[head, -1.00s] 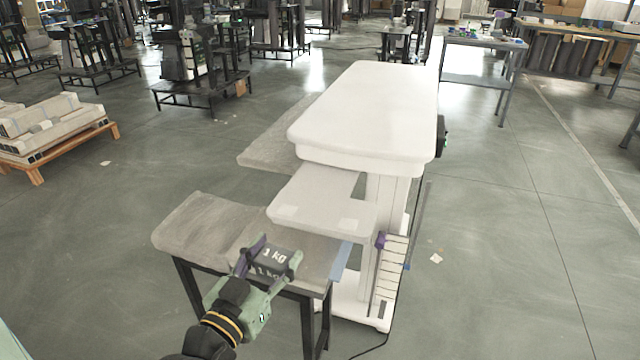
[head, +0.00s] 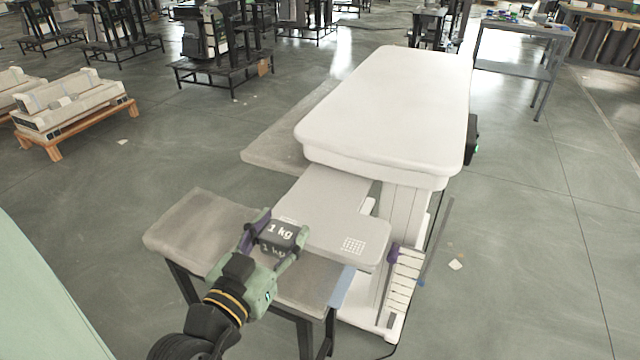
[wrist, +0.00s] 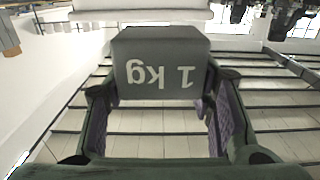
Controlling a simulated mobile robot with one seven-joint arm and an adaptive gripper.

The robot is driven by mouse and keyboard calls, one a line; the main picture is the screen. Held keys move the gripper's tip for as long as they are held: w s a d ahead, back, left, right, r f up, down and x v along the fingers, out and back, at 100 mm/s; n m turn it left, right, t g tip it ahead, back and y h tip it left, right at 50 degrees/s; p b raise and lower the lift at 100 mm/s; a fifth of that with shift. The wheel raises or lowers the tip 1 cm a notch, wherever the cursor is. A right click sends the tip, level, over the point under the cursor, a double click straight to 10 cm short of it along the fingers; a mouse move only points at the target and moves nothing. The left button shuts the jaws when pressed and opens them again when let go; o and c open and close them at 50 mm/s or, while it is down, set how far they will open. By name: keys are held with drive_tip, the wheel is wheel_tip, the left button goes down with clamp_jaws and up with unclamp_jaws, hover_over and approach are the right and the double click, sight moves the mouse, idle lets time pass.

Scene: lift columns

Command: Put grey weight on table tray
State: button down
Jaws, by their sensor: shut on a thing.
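The grey weight (head: 280,236), a dark block marked "1 kg", is held in my gripper (head: 283,226). My gripper is shut on it, one finger on each side. In the wrist view the weight (wrist: 160,62) sits between the fingers (wrist: 160,88), its lettering upside down. A light grey table tray (head: 330,205) juts out from beneath the large white top of the lift column, with a dotted grid near its front right corner. In the head view the weight overlaps the tray's near left edge; I cannot tell its height above it.
A grey-topped bench (head: 200,225) on dark legs stands beneath and left of my gripper. The white tabletop (head: 390,105) rises behind the tray on a white column (head: 402,220). A wooden pallet with long parts (head: 75,120) lies left. Floor to the right is mostly open.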

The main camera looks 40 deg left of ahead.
drive_tip(key=b, duration=0.2)
drive_tip(key=w+b, duration=0.1)
drive_tip(key=shift+w+a+f+b, duration=0.2)
drive_tip(key=shift+a+f+b, duration=0.05)
drive_tip(key=shift+f+b, duration=0.15)
drive_tip(key=shift+w+a+r+b, duration=0.1)
drive_tip(key=shift+w+b, duration=0.3)
drive_tip(key=shift+b, duration=0.55)
drive_tip(key=shift+w+r, duration=0.2)
drive_tip(key=shift+w, duration=0.1)
drive_tip(key=p+x, duration=0.1)
drive_tip(key=x, duration=0.3)
drive_tip(key=p+x, duration=0.1)
drive_tip(key=x, duration=0.3)
drive_tip(key=a+p+x, duration=0.1)
drive_tip(key=x, duration=0.4)
drive_tip(key=shift+s+f, duration=0.2)
drive_tip(key=shift+f, duration=0.2)
drive_tip(key=shift+f+p, duration=0.3)
drive_tip(key=shift+f, duration=1.5)
drive_tip(key=shift+f, duration=0.1)
drive_tip(key=c, duration=1.2)
unclamp_jaws()
drive_tip(key=shift+w+f, duration=0.1)
drive_tip(key=shift+f, duration=0.15)
drive_tip(key=o, duration=0.5)
drive_tip(key=shift+r, duration=0.1)
